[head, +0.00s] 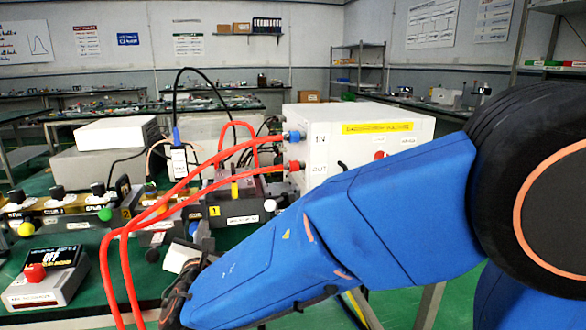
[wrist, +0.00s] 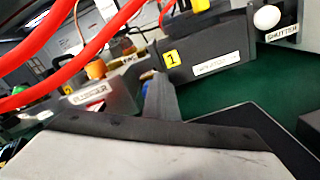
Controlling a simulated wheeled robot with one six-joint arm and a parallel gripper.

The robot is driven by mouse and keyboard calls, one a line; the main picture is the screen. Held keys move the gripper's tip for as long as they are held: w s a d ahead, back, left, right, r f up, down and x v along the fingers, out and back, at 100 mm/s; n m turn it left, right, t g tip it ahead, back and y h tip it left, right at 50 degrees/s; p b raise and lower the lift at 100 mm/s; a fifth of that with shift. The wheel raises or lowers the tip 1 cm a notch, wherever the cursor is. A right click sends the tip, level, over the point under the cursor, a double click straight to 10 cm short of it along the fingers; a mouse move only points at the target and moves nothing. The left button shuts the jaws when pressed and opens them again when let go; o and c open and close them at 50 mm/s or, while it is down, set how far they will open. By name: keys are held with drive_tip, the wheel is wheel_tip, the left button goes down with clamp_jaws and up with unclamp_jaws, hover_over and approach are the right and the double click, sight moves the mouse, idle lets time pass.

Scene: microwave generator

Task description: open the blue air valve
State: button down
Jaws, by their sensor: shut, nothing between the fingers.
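A small blue part (wrist: 147,88), which may be the blue air valve, shows in the wrist view just left of my gripper's fingers. The fingers hide most of it, so I cannot tell its setting or whether they touch it. A small blue spot (head: 193,228) shows in about the same place in the head view. My gripper (wrist: 160,82) is shut and empty, its grey fingers upright in front of the black block (wrist: 205,60) labelled 1. In the head view, my blue arm reaches in from the right and partly hides the gripper.
Red hoses (head: 125,265) loop close to my gripper and run to the white box (head: 350,135). A white knob (wrist: 267,17) labelled SHUTTER is at the right. A box with a red button (head: 35,272) and an OFF display stands at the left. Green tabletop (wrist: 240,92) is bare right of the fingers.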

drive_tip(key=shift+s+a+r, duration=0.15)
drive_tip(key=shift+a+r, duration=0.25)
drive_tip(key=shift+a, duration=0.2)
drive_tip(key=shift+s+a+r, duration=0.1)
drive_tip(key=shift+a, duration=0.35)
idle(0.4)
drive_tip(key=shift+r, duration=0.1)
drive_tip(key=shift+r, duration=0.3)
drive_tip(key=shift+v, duration=3)
drive_tip(key=shift+d, duration=0.15)
